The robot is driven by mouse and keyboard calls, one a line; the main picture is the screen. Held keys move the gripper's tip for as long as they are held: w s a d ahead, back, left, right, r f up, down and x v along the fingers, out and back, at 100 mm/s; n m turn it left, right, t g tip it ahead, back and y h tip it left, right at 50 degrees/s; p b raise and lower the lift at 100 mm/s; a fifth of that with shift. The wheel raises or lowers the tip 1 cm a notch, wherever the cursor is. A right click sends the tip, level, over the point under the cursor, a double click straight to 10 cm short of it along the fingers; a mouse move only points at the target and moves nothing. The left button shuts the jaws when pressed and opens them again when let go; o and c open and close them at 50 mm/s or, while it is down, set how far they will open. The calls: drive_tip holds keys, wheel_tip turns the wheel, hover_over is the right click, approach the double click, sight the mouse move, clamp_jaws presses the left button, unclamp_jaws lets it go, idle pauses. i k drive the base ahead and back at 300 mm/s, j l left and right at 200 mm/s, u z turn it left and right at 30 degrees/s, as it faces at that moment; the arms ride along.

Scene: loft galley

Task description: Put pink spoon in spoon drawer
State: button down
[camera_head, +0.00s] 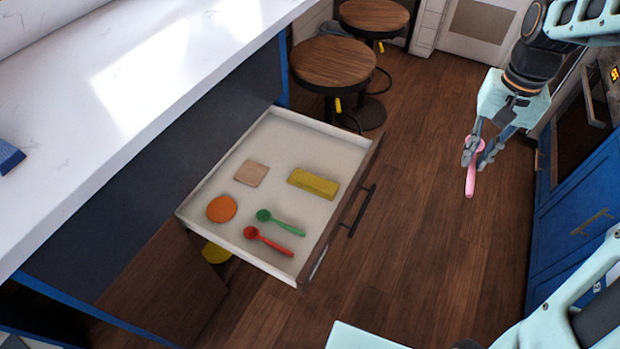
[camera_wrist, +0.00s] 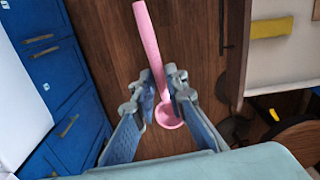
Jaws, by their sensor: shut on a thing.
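The pink spoon (camera_head: 470,180) is held in my gripper (camera_head: 477,150), which is shut on it, over the open floor to the right of the drawer. Its handle points down in the head view. In the wrist view the pink spoon (camera_wrist: 150,45) lies between the fingers of my gripper (camera_wrist: 160,95), with its bowl near the palm side. The open drawer (camera_head: 325,128) has a pale inside. It holds a red spoon (camera_head: 275,244) and a green spoon (camera_head: 287,227) side by side near its front corner.
The drawer also holds an orange disc (camera_head: 221,208), a tan square (camera_head: 251,172) and a yellow block (camera_head: 313,183). A white counter (camera_head: 130,90) is at left. Stools (camera_head: 333,64) stand behind the drawer. Blue cabinets (camera_head: 580,215) are at right. Wooden floor between is clear.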

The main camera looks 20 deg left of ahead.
sight(274, 204)
drive_tip(key=j+u, duration=0.3)
drive_tip(key=j, duration=0.35)
drive_tip(key=i+j, duration=0.1)
drive_tip(key=j, duration=0.45)
drive_tip(key=j+u, duration=0.1)
drive_tip(key=j, duration=0.5)
drive_tip(key=i, duration=0.05)
